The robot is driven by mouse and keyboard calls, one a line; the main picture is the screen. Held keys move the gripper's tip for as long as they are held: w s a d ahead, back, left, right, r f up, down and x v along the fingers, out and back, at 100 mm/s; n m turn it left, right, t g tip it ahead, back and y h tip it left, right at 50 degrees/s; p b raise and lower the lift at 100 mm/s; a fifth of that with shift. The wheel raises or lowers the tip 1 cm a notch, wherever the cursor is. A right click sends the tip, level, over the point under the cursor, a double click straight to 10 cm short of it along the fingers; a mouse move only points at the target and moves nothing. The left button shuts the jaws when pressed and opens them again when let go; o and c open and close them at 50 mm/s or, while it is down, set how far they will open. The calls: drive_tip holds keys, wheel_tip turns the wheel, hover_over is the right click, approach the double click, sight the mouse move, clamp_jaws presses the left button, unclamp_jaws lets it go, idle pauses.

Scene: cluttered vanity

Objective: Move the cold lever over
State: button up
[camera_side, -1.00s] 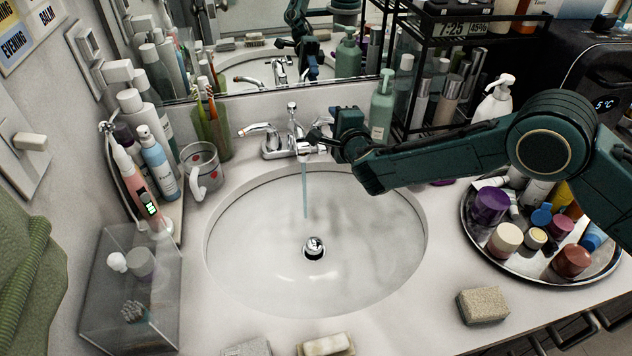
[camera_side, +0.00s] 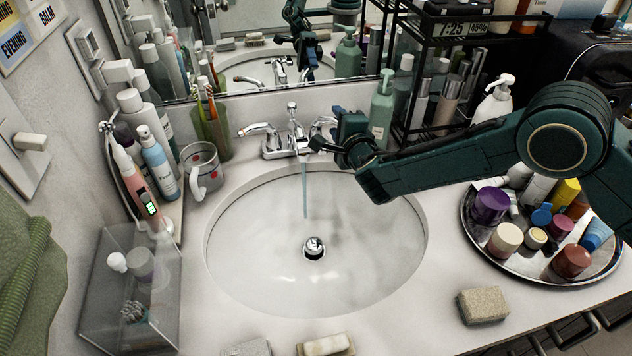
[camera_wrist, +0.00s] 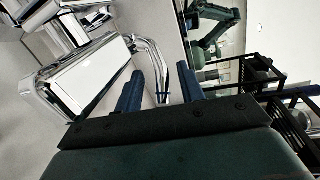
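The chrome faucet (camera_side: 292,140) stands behind the sink. Its left lever (camera_side: 260,130) points left. Its right lever (camera_side: 323,122) points right towards my gripper (camera_side: 340,120), and its outer end is hidden. In the wrist view, the blue fingers of my gripper (camera_wrist: 162,88) stand apart. A curved chrome lever (camera_wrist: 152,55) reaches down into the gap between them. I cannot tell whether either finger touches it. A thin stream of water (camera_side: 305,190) runs from the spout.
The white sink basin (camera_side: 315,285) lies below. A green pump bottle (camera_side: 382,112) and a black rack (camera_side: 440,90) stand close behind and right of my gripper. A glass mug (camera_side: 203,168) stands left of the faucet. A round tray (camera_side: 480,255) of jars lies at the right.

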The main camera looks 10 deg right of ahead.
drive_tip(key=s+r, duration=0.2)
drive_tip(key=s, duration=0.9)
drive_tip(key=shift+s+d, duration=0.15)
drive_tip(key=shift+d, duration=0.1)
drive_tip(key=shift+r, duration=0.1)
wheel_tip(320, 180, up, 6)
drive_tip(key=f, duration=0.1)
drive_tip(key=d+f+g+y, duration=0.2)
drive_tip(key=d+f+y, duration=0.2)
drive_tip(key=d+y, duration=0.2)
drive_tip(key=shift+w+d+f+n+g+y, duration=0.2)
drive_tip(key=shift+w+n+g+y, duration=0.15)
drive_tip(key=shift+y, duration=0.35)
idle(0.8)
